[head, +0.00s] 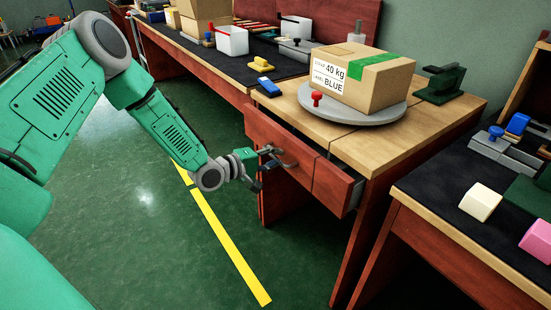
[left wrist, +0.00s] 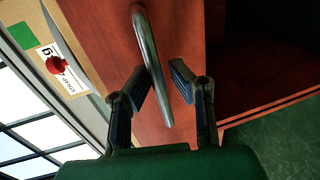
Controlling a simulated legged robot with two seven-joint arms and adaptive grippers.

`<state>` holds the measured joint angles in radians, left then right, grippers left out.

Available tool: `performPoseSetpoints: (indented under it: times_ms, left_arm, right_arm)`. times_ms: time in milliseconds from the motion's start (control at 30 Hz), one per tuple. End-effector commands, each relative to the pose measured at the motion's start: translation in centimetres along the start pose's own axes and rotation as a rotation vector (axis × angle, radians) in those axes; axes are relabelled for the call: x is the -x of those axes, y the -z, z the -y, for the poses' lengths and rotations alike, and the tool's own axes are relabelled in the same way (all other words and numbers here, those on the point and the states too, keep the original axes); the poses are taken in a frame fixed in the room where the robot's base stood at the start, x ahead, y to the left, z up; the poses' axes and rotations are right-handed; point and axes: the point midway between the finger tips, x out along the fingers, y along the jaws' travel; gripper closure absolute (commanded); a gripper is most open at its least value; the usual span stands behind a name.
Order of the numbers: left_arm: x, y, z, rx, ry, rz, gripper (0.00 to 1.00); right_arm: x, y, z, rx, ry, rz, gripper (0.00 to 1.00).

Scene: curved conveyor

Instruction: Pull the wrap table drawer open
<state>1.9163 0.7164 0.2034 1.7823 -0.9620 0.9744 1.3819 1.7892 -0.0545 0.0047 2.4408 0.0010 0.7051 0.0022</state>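The wrap table drawer (head: 329,184) is a dark red front under the light wooden table top (head: 440,115). A grey metal side shows at its right end, so it stands slightly out. Its curved metal handle (head: 284,158) is on the front's left part; in the left wrist view the handle (left wrist: 151,55) runs down between my fingers. My left gripper (head: 262,165) is at the handle; in the left wrist view (left wrist: 162,88) its fingers are apart, one on each side of the bar, and not visibly closed on it. My right gripper is out of view.
A box marked 40 kg (head: 365,78) rests on a round grey turntable (head: 352,112) on the table. A second table (head: 440,232) with blocks stands at the right. The green floor (head: 140,250) with a yellow line is clear in front of the drawer.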

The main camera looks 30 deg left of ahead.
Motion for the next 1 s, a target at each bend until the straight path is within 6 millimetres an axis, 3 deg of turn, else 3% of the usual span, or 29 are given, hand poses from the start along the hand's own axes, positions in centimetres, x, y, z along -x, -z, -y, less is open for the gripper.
performPoseSetpoints:
  times_ms: [300,467,667,1000]
  left_arm:
    - [0.2,0.0,0.1,0.001,0.002,0.000,1.00]
    - [1.3,0.1,0.3,0.002,0.004,-0.002,1.00]
    - [4.8,0.1,1.0,0.006,0.009,-0.003,1.00]
    - [13.1,0.0,2.8,0.006,0.011,-0.002,1.00]
  right_arm:
    - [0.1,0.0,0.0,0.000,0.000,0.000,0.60]
    - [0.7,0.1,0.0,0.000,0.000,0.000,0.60]
    - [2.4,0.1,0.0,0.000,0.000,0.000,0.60]
    - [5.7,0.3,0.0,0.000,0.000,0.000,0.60]
